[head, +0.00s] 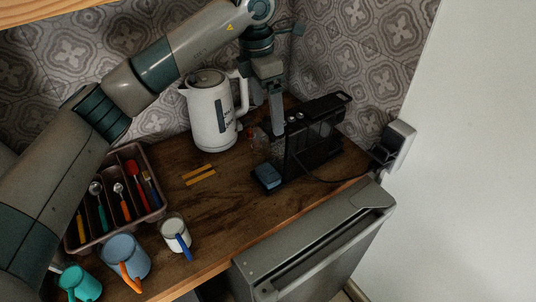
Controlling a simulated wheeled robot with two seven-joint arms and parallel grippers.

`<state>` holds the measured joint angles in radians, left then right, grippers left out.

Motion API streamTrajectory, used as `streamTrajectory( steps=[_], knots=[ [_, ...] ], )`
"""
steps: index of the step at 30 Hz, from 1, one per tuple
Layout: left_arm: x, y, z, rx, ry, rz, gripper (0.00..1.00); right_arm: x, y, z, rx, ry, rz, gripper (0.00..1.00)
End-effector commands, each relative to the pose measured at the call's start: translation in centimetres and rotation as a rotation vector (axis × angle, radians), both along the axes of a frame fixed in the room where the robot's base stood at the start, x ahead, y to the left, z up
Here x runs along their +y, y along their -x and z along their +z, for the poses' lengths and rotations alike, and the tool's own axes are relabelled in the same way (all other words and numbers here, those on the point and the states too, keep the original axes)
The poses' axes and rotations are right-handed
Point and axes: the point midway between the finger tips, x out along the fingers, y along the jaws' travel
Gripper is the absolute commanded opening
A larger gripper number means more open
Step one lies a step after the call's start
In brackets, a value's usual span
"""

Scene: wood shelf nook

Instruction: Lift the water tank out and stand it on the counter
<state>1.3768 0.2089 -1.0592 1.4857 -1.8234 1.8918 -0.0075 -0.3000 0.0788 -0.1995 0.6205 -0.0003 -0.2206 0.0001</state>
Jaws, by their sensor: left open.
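A dark coffee machine (298,168) stands on the wooden counter at the back right. A see-through, smoky water tank (318,134) appears to sit in it, under a black top part; its edges are hard to tell from the machine. My left gripper (276,128) points down at the machine's left side, close to the tank, with its fingers open. Whether a finger touches the machine or tank cannot be told. My right gripper is not in view.
A white kettle (210,115) stands close left of my left gripper. A cutlery tray (156,213), a white mug (173,231), a blue mug (127,256) and a teal mug (80,283) stand at left. A cord runs to the wall socket (398,140). The counter's middle (225,205) is clear.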

Motion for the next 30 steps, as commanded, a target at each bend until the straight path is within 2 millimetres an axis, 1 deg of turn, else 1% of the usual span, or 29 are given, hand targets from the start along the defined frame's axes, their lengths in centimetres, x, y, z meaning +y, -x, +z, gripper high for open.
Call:
streamTrajectory(
  steps=[1,6,9,13,17,28,29,30],
  knots=[
    [0.0,0.1,-0.2,0.004,0.001,0.000,0.86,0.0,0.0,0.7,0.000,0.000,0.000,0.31],
    [0.0,0.2,-1.9,0.004,0.000,0.000,0.86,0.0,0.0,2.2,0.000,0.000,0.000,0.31],
    [-0.2,0.1,-3.2,0.004,0.001,0.000,0.86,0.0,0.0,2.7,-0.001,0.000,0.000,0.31],
    [-0.3,0.0,-4.1,0.002,0.000,-0.001,0.86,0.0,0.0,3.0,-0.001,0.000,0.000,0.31],
    [-0.3,0.0,-4.4,0.001,0.000,-0.001,0.86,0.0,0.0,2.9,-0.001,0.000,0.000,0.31],
    [-0.3,0.0,-4.4,0.001,0.000,-0.001,0.86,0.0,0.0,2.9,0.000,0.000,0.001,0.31],
    [-0.3,0.0,-4.4,0.001,0.000,-0.001,0.79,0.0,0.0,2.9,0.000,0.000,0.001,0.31],
    [-0.3,0.0,-4.4,0.001,0.000,-0.001,0.70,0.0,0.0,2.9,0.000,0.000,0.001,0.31]
  ],
)
